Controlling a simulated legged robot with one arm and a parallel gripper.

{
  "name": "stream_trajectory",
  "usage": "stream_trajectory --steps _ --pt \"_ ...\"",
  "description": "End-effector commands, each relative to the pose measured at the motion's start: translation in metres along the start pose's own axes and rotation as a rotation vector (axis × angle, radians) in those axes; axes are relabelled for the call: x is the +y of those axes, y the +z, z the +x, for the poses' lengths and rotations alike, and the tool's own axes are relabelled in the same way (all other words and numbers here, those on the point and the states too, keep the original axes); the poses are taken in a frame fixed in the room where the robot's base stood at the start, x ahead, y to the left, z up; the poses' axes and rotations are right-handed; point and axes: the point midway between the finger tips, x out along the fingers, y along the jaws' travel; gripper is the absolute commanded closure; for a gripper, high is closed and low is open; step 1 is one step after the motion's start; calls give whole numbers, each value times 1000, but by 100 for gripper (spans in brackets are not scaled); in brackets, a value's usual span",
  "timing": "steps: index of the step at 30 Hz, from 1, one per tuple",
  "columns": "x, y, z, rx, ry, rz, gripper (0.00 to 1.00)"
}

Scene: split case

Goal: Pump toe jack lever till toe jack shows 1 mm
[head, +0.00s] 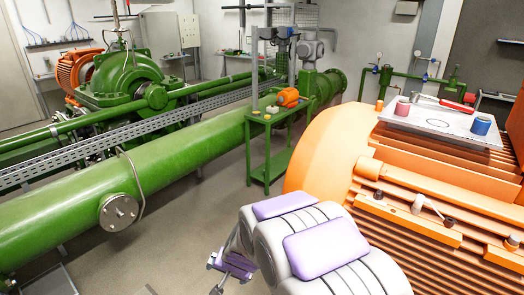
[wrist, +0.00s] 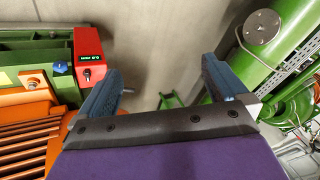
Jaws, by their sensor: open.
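A red box (wrist: 88,57) with a small display and a dark knob is at the upper left of the wrist view. Its display seems to read 0.0 mm, but the text is tiny. I cannot make out a toe jack body or a pump lever for certain. My gripper (wrist: 162,72) is open, its two blue fingers wide apart with nothing between them but the floor behind. The red box is beyond and left of the left finger, apart from it as far as I can see. In the head view my gripper (head: 217,274) is low in the middle, left of the orange motor.
The ribbed orange motor (head: 440,195) fills the right. A tray (head: 440,123) on it holds a red-handled tool (head: 456,106) and small cans. A green cart (head: 267,149) stands behind. A large green pipe (head: 75,222) crosses the left. Floor (head: 205,200) between is clear.

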Motion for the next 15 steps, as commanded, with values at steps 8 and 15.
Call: stream_trajectory --steps 8,15 --pt "45 35 -101 -145 23 -108 0" --pt "103 83 -180 -266 106 -185 0"
